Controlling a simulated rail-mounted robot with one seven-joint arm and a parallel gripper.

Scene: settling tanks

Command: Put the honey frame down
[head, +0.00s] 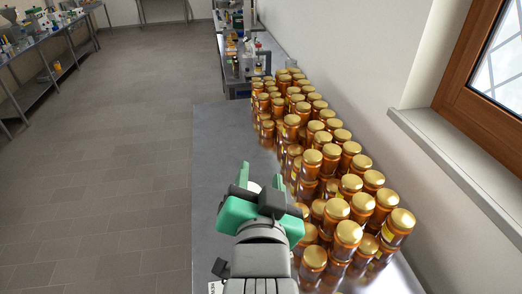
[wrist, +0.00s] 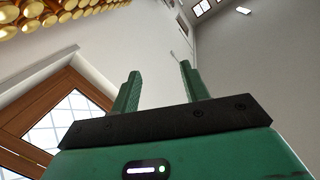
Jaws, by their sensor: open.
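My gripper (head: 261,178) is over the metal table, left of the jars, with its green fingers apart. In the wrist view the two fingers of my gripper (wrist: 160,72) also stand apart, with only wall between them. No honey frame shows in either view. A small pale rounded patch (head: 254,187) shows between the fingers in the head view; I cannot tell what it is.
Many gold-lidded honey jars (head: 312,165), some stacked, fill the right of the metal table (head: 214,150). The table's left strip is bare. A window (head: 480,90) with a sill is at right. Equipment stands on a far bench (head: 240,60) and a left bench (head: 45,45).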

